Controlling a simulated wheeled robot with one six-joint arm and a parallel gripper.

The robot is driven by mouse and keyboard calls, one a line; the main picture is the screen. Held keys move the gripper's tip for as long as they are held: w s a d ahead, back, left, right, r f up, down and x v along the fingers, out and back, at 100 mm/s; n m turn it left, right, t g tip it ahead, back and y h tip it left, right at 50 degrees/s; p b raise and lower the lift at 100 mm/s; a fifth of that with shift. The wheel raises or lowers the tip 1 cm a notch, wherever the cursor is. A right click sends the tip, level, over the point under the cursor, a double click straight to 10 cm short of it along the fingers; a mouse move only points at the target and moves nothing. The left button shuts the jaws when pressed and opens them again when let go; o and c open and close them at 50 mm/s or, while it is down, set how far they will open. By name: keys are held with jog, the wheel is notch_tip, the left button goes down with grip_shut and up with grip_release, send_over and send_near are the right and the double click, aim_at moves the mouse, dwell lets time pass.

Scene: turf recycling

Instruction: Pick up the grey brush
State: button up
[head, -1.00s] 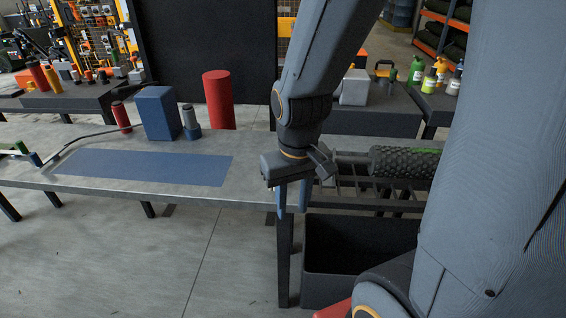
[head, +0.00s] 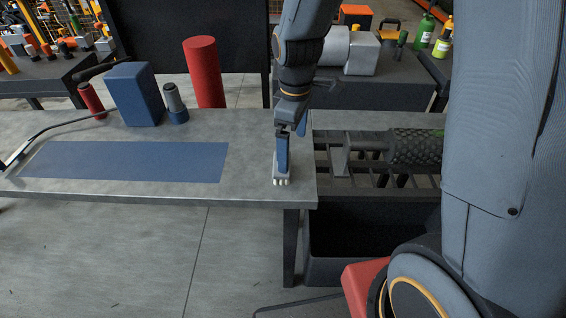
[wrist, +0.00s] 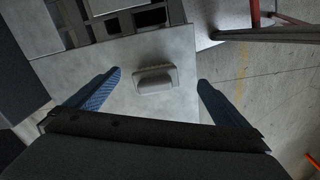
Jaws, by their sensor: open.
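The grey brush (wrist: 155,79) lies on the metal table top (wrist: 185,95), near its edge, in the wrist view. It looks like a small block with a raised rounded back. My gripper (wrist: 160,77) is open, with one blue finger to each side of the brush and a gap on both sides. The jaws are not closed on it. In the head view my gripper (head: 281,160) points down over the table's right front end. Small pale bits show at its tip there, and the brush is otherwise mostly hidden behind the fingers.
A slatted rack with a dark textured roll (head: 415,147) adjoins the table on the right, above a black bin (head: 350,240).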

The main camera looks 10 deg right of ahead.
jog(key=a+n, duration=0.1)
jog(key=w+a+f+n, duration=0.1)
jog(key=w+a+n, duration=0.1)
jog(key=shift+w+f+n, duration=0.25)
jog(key=shift+f+n, duration=0.05)
jog(key=shift+f, duration=0.05)
notch_tip(320, 180, down, 2)
jog(key=shift+f+p, duration=0.1)
jog(key=shift+p, duration=0.25)
jog(key=f, duration=0.1)
jog(key=f+p, duration=0.1)
jog(key=f, duration=0.2)
jog(key=shift+s+d+f+p, duration=0.1)
jog(key=shift+s+d+p, duration=0.15)
jog(key=shift+d+p, duration=0.1)
jog(key=shift+f, duration=0.6)
jog(key=shift+w, duration=0.1)
jog(key=c, duration=1.2)
jog(key=shift+a, duration=0.1)
jog(key=shift+r, duration=0.1)
